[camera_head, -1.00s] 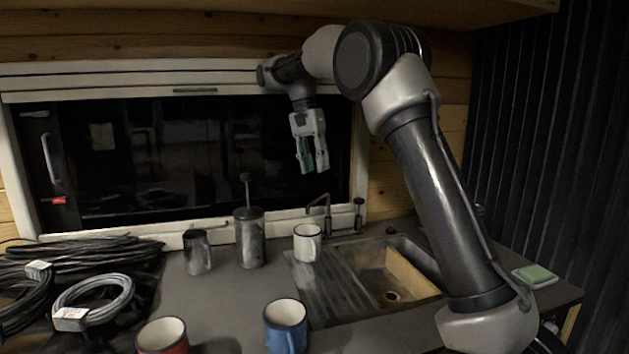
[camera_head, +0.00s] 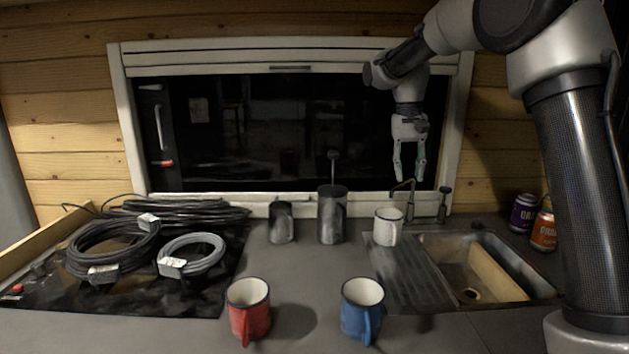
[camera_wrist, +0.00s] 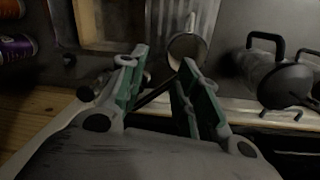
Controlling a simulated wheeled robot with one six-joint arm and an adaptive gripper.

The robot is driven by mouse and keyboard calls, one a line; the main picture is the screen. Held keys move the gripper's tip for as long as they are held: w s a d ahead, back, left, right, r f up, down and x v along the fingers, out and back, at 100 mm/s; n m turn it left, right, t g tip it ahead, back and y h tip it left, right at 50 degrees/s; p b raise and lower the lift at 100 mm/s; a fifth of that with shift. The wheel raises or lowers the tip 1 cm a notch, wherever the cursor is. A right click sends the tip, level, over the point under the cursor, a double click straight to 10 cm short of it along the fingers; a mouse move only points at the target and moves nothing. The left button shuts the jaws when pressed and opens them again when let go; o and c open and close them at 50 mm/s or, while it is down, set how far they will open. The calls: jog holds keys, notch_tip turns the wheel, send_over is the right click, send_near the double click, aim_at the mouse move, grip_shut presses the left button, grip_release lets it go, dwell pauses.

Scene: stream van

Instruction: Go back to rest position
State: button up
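My gripper (camera_head: 409,172) hangs fingers down in front of the dark window, above and behind the white mug. Its two fingers are apart with nothing between them. In the wrist view the green-padded fingers (camera_wrist: 161,85) also stand apart and empty. The white mug (camera_head: 387,228) stands upright at the left edge of the sink's drainboard; it also shows beyond the fingertips in the wrist view (camera_wrist: 188,50).
A red mug (camera_head: 248,308) and a blue mug (camera_head: 362,310) stand at the counter's front. A dark pitcher (camera_head: 281,223) and a French press (camera_head: 332,215) stand near the window. Coiled cables (camera_head: 112,250) lie left. The sink (camera_head: 470,268), faucet (camera_head: 411,200) and two cans (camera_head: 522,213) are right.

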jog(key=s+d+n+t, duration=0.1)
jog(key=s+d, duration=0.4)
jog(key=s, duration=1.2)
jog(key=s+d+n+t+y, duration=0.1)
jog(key=s+d+t, duration=0.3)
jog(key=s, duration=1.3)
jog(key=shift+d+f, duration=0.4)
jog(key=shift+d, duration=0.5)
